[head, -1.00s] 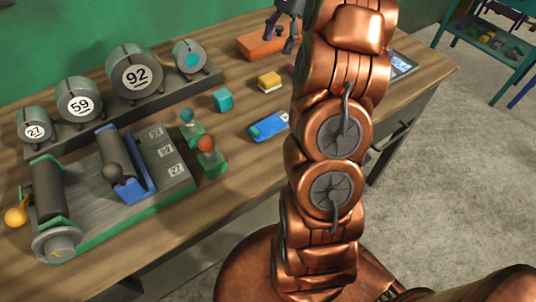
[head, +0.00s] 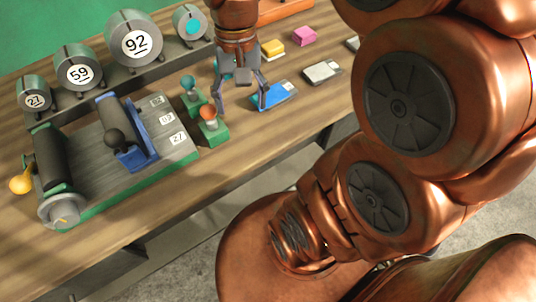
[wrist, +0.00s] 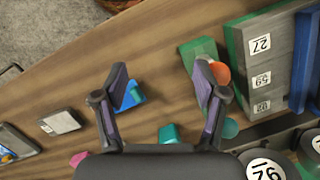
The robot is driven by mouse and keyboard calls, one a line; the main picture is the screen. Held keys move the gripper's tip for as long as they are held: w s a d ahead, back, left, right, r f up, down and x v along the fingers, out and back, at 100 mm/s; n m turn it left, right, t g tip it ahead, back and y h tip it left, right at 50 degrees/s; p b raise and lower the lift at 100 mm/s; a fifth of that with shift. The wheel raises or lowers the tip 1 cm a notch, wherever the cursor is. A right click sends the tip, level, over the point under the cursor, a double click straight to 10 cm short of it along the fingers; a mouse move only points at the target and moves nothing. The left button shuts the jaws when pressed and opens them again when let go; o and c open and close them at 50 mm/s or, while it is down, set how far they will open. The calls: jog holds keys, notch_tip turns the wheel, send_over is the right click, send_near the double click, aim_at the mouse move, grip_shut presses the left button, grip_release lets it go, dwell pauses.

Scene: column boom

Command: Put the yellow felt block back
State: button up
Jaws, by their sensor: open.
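The yellow felt block (head: 273,48), with a pale lower layer, lies on the wooden bench behind my gripper. It does not show in the wrist view, where my gripper's body covers part of the bench. My gripper (head: 241,108) is open and empty, pointing down above the bench to the left of and nearer than the yellow block. In the wrist view its two fingers (wrist: 160,80) stand wide apart over bare wood. A blue tray (head: 275,97) lies right by one finger, and a grey-white tray (head: 322,71) lies farther right.
A teal block (wrist: 169,133) and a magenta block (head: 304,36) lie on the bench. Two joysticks, one orange-topped (head: 208,115) and one teal-topped (head: 188,83), stand close left of my gripper. A rack with numbered drums (head: 136,43) and a lever panel (head: 93,186) fill the left.

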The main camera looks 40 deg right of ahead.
jog(key=s+a+f+n+h, duration=0.1)
jog(key=s+f+n, duration=0.3)
jog(key=s, duration=0.7)
jog(key=shift+s+a+f+n+h, duration=0.15)
jog(key=shift+a+f+n+h, duration=0.2)
jog(key=shift+a+f, duration=0.2)
notch_tip(320, 180, up, 7)
jog(key=p, duration=0.7)
jog(key=shift+r, duration=0.1)
